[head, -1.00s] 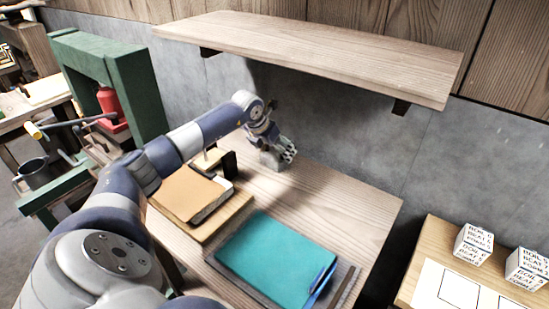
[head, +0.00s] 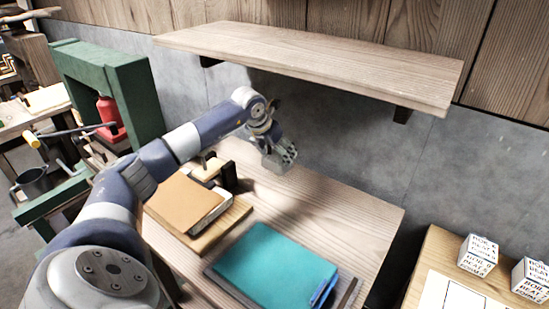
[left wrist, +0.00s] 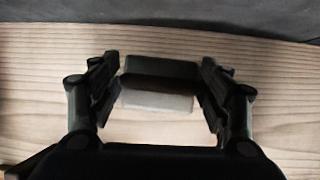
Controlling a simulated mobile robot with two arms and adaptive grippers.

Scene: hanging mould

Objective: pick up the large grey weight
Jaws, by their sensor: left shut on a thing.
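The large grey weight (head: 277,164) is a plain grey block at the back of the wooden table, near the wall. In the left wrist view the grey weight (left wrist: 158,101) lies between the two fingers, with a darker upper part and a lighter lower face. My left gripper (head: 282,154) is shut on it, and the fingers partly cover the block in the head view. The left gripper's fingers (left wrist: 160,88) stand at both sides of it in the wrist view. I cannot tell clearly whether its underside touches the table. My right gripper is not in view.
A wooden shelf (head: 320,62) overhangs the back of the table (head: 340,205). A brown book (head: 188,202) on a board and a teal folder (head: 270,264) lie in front. White lettered boxes (head: 478,255) stand on a side table. A green press frame (head: 130,90) is at left.

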